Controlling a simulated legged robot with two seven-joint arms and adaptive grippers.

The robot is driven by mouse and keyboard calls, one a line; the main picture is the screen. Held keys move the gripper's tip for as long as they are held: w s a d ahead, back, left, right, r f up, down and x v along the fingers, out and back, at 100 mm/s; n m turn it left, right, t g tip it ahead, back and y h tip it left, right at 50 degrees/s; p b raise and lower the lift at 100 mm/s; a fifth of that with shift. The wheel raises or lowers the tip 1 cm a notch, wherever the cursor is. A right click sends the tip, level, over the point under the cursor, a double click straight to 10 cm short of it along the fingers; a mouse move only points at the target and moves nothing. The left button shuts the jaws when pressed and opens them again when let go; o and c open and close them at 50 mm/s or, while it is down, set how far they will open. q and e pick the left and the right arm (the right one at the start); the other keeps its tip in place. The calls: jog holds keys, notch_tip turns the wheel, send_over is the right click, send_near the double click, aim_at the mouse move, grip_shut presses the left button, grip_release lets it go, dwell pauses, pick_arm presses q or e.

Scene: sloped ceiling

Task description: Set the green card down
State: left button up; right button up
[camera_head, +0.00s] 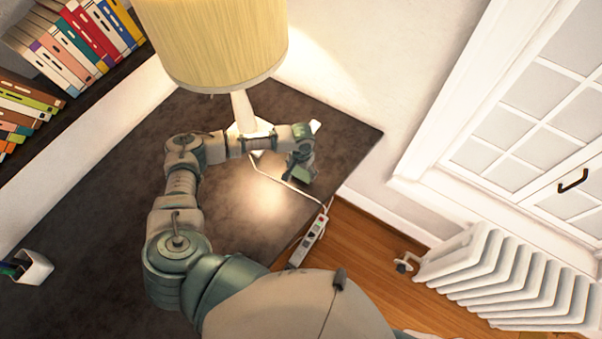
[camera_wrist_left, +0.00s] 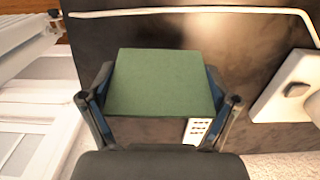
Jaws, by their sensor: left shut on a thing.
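The green card (camera_head: 303,174) is at my left gripper (camera_head: 301,160), over the right part of the dark desk (camera_head: 105,225). In the left wrist view the green card (camera_wrist_left: 160,82) shows as a flat green face between the two fingers of my left gripper (camera_wrist_left: 160,90), which is shut on it. I cannot tell from these views whether the card touches the desk. My right gripper is not in view.
A lamp with a yellow shade (camera_head: 215,45) stands behind my left forearm. A white cable (camera_head: 280,181) crosses the desk to a power strip (camera_head: 310,240) at its edge. A pen cup (camera_head: 34,267) is at left. A radiator (camera_head: 510,280) is at right.

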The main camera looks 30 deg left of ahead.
aim_at(299, 173)
pick_arm(q)
jog(key=shift+a+f, duration=0.15)
jog(key=shift+a, duration=0.25)
jog(key=f, duration=0.3)
jog(key=shift+a+f, duration=0.3)
jog(key=shift+d, duration=0.3)
jog(key=o, duration=0.8)
jog(key=shift+d, duration=0.15)
jog(key=shift+c, duration=0.2)
jog(key=shift+a+r, duration=0.3)
jog(key=shift+r, duration=0.25)
jog(key=r, duration=1)
jog(key=shift+d+r, duration=0.2)
jog(key=shift+r, duration=0.4)
